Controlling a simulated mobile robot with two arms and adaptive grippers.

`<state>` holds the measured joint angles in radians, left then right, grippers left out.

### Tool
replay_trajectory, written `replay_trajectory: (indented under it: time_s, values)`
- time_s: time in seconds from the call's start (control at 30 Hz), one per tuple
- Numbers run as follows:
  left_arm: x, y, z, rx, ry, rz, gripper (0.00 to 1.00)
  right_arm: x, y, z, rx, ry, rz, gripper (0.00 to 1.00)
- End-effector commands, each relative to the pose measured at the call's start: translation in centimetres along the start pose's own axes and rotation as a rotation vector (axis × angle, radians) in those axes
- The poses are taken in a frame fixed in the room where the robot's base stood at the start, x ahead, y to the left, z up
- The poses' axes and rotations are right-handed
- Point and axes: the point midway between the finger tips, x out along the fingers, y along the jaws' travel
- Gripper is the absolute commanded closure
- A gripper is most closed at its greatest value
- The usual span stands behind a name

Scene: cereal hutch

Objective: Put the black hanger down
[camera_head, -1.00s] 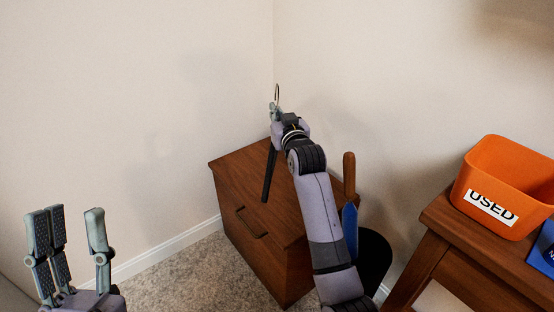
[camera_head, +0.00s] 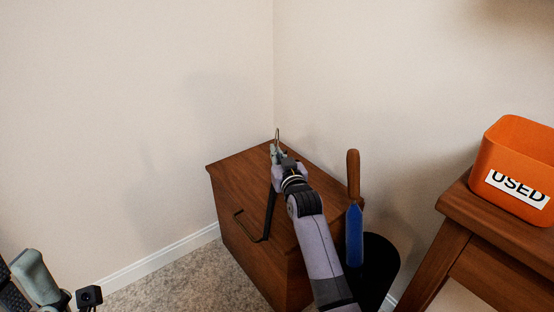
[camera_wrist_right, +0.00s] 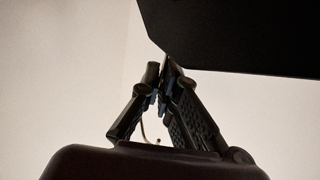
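The black hanger (camera_head: 270,212) is in my right gripper (camera_head: 274,150). One dark bar of it slopes down in front of the brown wooden cabinet, and its metal hook (camera_head: 277,134) sticks up above the fingers. In the right wrist view the fingertips (camera_wrist_right: 162,72) are close together at the edge of a large dark shape, which looks like the hanger (camera_wrist_right: 235,35). The hanger is over or near the cabinet top (camera_head: 233,168); I cannot tell whether it touches. My left gripper (camera_head: 16,270) is cut off at the lower left, its fingers apart and empty.
A blue object with a wooden handle (camera_head: 354,230) stands upright in a black bin (camera_head: 382,265) right of the cabinet. An orange bin labelled USED (camera_head: 500,152) sits on a wooden table (camera_head: 455,205) at the right. Walls meet behind the cabinet.

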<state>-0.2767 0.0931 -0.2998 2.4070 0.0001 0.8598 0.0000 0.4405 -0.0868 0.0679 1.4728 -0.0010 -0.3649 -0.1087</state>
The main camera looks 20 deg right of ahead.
Motion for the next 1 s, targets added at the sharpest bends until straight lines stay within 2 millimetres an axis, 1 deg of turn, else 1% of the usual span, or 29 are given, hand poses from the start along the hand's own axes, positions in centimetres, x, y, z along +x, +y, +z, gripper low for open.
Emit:
replay_trajectory:
  time_s: [0.17,0.3,0.4,0.67,0.9,1.0]
  values:
    - [0.1,0.0,-0.01,0.0,-0.001,0.0,0.6,0.01,0.02,-0.14,0.001,0.0,0.0,1.0]
    - [0.08,0.01,-0.01,0.0,-0.001,0.0,0.6,0.01,0.02,0.14,0.001,-0.001,0.0,1.0]
    - [0.08,0.01,-0.01,0.0,-0.001,0.0,0.6,0.01,0.01,0.19,0.001,-0.001,0.0,0.92]
    - [0.09,0.03,-0.02,-0.001,0.0,0.0,0.6,0.01,0.01,0.16,0.001,-0.001,0.0,0.75]
    - [0.09,0.03,-0.03,-0.001,0.0,0.0,0.6,0.01,0.01,0.15,0.001,-0.001,0.0,0.75]
    - [0.11,0.03,-0.03,-0.001,0.0,0.0,0.6,0.01,0.0,-0.19,0.002,0.001,0.0,0.75]
